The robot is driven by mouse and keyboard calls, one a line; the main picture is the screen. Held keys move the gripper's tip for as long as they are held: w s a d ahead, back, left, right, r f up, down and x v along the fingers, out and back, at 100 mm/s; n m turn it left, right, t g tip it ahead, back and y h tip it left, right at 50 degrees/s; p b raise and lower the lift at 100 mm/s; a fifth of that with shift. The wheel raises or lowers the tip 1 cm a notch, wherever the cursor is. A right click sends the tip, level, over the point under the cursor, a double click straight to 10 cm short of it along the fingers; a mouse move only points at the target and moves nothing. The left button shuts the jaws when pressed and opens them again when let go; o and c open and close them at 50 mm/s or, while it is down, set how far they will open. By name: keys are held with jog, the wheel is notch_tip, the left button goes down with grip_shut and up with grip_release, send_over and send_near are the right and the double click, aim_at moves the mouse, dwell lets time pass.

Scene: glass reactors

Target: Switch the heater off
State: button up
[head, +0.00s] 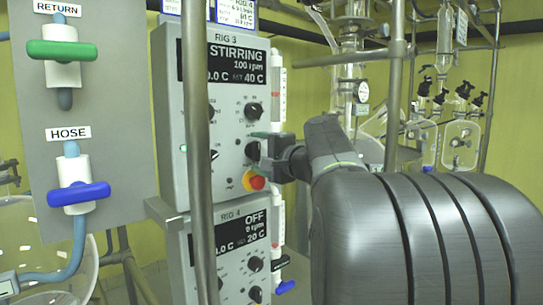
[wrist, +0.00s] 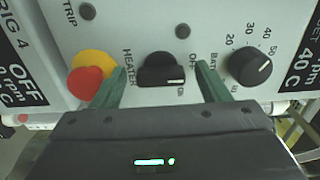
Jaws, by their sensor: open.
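The heater switch (wrist: 160,68) is a black rotary knob on the grey RIG 3 panel (head: 225,95). In the wrist view its white mark lies at the lower right, by the small "On" label; an "OFF" label sits higher up. My gripper (wrist: 160,78) is open, with one green finger on each side of the knob and a visible gap to it on both sides. In the head view my gripper (head: 268,149) is at the panel's right edge, around the heater knob (head: 251,151). The RIG 3 display reads STIRRING, 100 rpm, set 40 C.
A red and yellow stop button (wrist: 86,80) is close beside one finger. The bath dial (wrist: 250,66) is beside the other. RIG 4 (head: 235,245) below reads OFF. A vertical metal pole (head: 200,150) stands before the panel. A hose board (head: 80,110) is at left.

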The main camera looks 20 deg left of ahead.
jog(key=v, duration=1.3)
jog(key=shift+s+d, duration=0.25)
jog(key=shift+a, duration=0.1)
jog(key=x, duration=1.3)
jog(key=shift+w+a, duration=0.25)
jog(key=shift+w, duration=0.05)
